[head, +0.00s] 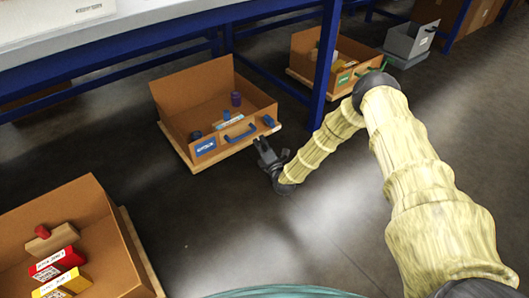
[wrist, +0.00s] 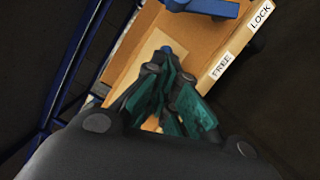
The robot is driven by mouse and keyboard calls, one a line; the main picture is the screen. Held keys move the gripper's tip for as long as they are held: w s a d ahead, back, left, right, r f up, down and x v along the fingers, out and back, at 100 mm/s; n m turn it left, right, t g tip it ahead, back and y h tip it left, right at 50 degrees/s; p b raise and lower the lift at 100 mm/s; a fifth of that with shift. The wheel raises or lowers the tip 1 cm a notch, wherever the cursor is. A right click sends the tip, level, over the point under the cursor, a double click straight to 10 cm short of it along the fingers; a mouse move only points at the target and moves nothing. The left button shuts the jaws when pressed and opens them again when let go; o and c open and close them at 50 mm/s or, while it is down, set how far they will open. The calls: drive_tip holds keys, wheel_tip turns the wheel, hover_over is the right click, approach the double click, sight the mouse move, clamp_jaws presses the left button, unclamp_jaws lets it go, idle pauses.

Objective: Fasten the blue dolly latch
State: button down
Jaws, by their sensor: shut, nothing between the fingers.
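The blue dolly latch (head: 270,121) is at the right end of the front of a brown box on a wooden dolly (head: 225,155), in the head view. In the wrist view a blue lever (wrist: 208,8) lies at the top edge, partly cut off. Its right end is beside the LOCK label (wrist: 260,15) and above the FREE label (wrist: 221,66). My gripper (head: 263,142) is just in front of the box's right front corner, below the latch. Its fingers (wrist: 167,68) are shut and empty, apart from the lever. A small blue part (wrist: 167,48) shows at the fingertips.
Another box (head: 60,215) is at lower left, and one with a green handle (head: 345,50) behind. Floor at front is clear.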

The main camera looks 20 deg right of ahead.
sight(272, 124)
drive_tip(key=shift+w+d+r+b, duration=0.25)
drive_tip(key=shift+w+d+b, duration=0.35)
drive_tip(key=shift+w, duration=0.2)
drive_tip(key=shift+w+d+r+b, duration=0.3)
drive_tip(key=shift+w+d+b, duration=0.15)
drive_tip(key=shift+w+b, duration=0.25)
drive_tip(key=shift+w+d+r+b, duration=0.25)
drive_tip(key=shift+w+d+b, duration=0.35)
drive_tip(key=shift+w, duration=0.25)
drive_tip(key=shift+r+p, duration=0.25)
drive_tip(key=shift+p, duration=0.2)
drive_tip(key=shift+p, duration=0.5)
drive_tip(key=shift+m, duration=0.3)
